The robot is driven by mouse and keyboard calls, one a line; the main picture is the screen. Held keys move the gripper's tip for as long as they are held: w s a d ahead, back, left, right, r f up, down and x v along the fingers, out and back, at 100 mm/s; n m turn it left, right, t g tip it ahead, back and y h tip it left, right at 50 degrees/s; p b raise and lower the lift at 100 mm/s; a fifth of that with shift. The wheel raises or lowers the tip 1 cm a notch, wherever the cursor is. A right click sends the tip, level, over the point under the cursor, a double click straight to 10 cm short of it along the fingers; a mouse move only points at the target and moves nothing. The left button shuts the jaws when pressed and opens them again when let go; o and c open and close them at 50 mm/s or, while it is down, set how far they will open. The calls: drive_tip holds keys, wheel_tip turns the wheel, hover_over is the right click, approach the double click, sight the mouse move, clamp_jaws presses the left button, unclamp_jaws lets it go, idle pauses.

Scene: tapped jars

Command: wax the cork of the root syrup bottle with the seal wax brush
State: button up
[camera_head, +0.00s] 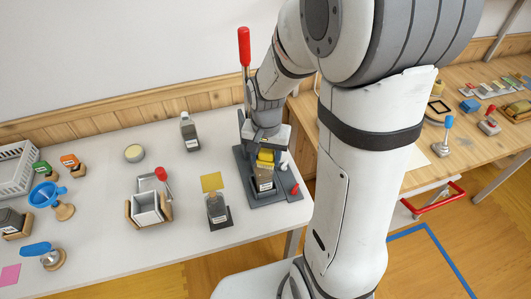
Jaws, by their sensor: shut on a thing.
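My gripper (266,147) points down over a dark grey stand (281,196) at the right end of the white table. It is shut at the top of a small bottle with a yellow upper part and a pale label (264,174); the arm partly hides the grip. A dark bottle with a pale label (217,207) stands on a dark base left of the stand. Another grey bottle (190,132) stands farther back. I cannot read which is the root syrup. A red-handled tool (161,174) rests at a pale square box with wooden sides (147,206); I cannot tell whether it is the wax brush.
A tall red-handled lever (244,47) rises beside my gripper. The wooden bench (467,165) at right holds small tools. The table's front middle is clear.

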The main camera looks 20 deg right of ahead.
drive_tip(key=shift+f+b, duration=0.75)
drive_tip(key=shift+f, duration=0.15)
idle(1.3)
drive_tip(key=shift+w, duration=2.85)
drive_tip(key=shift+s, duration=2.9)
